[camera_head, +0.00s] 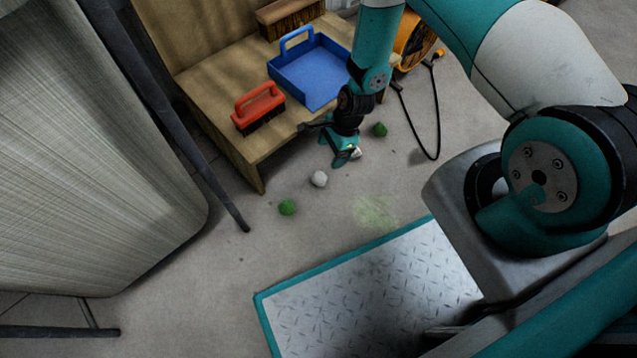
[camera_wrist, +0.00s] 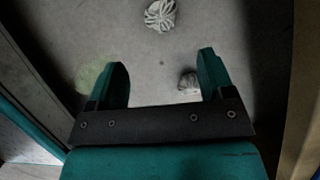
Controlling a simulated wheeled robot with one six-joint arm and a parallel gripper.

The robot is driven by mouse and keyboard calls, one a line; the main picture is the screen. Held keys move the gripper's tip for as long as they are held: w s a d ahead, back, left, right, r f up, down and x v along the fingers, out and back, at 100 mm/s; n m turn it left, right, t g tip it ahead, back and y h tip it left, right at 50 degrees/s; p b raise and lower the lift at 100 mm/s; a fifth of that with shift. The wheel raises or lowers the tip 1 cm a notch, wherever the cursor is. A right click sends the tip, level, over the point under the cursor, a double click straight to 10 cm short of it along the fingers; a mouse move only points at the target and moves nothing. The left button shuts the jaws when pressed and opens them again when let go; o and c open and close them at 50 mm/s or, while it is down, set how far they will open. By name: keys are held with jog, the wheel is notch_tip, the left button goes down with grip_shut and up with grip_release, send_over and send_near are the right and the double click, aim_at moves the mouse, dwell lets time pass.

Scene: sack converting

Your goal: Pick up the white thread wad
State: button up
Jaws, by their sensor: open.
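A round white thread wad (camera_head: 319,178) lies on the concrete floor, left of and below my gripper (camera_head: 346,156) in the head view. In the wrist view, a white, stringy wad (camera_wrist: 160,15) lies at the top edge, beyond the fingertips. My gripper (camera_wrist: 164,72) points down over the floor with its fingers wide apart. A smaller greyish-white clump (camera_wrist: 188,82) shows between the fingers, close to the right one. A pale patch beside the fingers in the head view may be this clump; I cannot tell. The gripper holds nothing.
Green wads lie on the floor, one (camera_head: 287,207) left and one (camera_head: 380,129) behind my gripper. A wooden bench (camera_head: 215,95) holds a red-handled brush (camera_head: 259,105) and a blue tray (camera_head: 315,75). A dark post (camera_head: 185,130) stands left. A pale green stain (camera_head: 375,211) marks open floor.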

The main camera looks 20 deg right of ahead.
aim_at(320, 176)
jog(key=b+x, duration=0.4)
jog(key=x, duration=0.4)
jog(key=shift+f, duration=0.1)
jog(key=b+x, duration=0.4)
jog(key=x, duration=0.1)
jog(key=shift+d+f+b, duration=0.1)
jog(key=shift+f+b, duration=0.1)
jog(key=shift+b, duration=0.1)
jog(key=shift+r, duration=0.15)
jog(key=c, duration=1)
